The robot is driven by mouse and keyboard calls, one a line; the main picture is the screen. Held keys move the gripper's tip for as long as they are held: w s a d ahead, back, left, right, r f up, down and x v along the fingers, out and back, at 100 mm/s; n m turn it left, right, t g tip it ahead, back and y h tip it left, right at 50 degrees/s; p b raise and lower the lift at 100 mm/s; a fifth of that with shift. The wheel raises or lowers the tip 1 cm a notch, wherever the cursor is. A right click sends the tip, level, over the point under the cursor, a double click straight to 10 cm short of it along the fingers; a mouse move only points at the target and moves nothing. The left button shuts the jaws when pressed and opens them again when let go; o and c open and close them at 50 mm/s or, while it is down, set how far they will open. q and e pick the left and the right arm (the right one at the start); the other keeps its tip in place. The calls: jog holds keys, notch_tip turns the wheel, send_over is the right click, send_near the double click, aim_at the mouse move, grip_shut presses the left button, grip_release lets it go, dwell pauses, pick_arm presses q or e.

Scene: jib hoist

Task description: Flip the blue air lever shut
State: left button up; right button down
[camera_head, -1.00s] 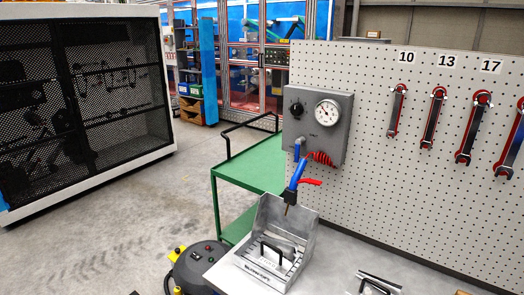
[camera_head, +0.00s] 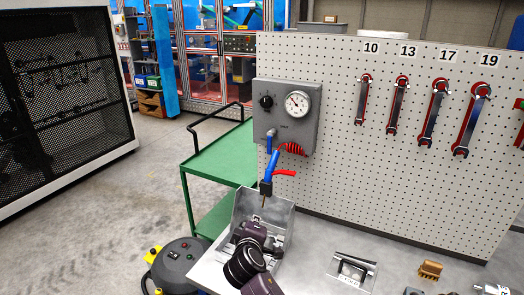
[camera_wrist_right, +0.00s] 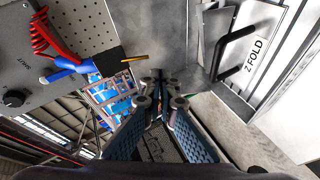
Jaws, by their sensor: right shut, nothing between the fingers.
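The blue air lever (camera_head: 270,137) sticks out below the lower left of the grey air box (camera_head: 285,118). It seems to hang down, but it is small and its exact angle is hard to tell. The blue air gun (camera_head: 271,163) with a red trigger hangs just below it. My right gripper (camera_head: 250,232) is shut and empty, over the metal tray, below the gun and apart from the lever. In the right wrist view the shut fingers (camera_wrist_right: 161,82) point up near the gun's brass nozzle (camera_wrist_right: 134,58). My left gripper is not in view.
The metal tray (camera_head: 284,212) stands on the bench under the gun. A green cart (camera_head: 222,158) is behind it on the left. A pegboard (camera_head: 345,165) with wrenches stands behind on the right. A red coiled hose (camera_head: 293,149) hangs at the box.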

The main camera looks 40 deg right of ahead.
jog(key=w+d+r+n+t+h, duration=0.1)
jog(key=w+d+r+h, duration=0.1)
jog(key=w+r, duration=0.3)
jog(key=w+d+r+n+t+h, duration=0.1)
jog(key=w+d+r+n+h, duration=0.1)
jog(key=w+r, duration=0.3)
notch_tip(320, 180, up, 5)
jog(key=shift+d+f, duration=0.1)
jog(key=shift+d, duration=0.45)
jog(key=shift+w, duration=0.1)
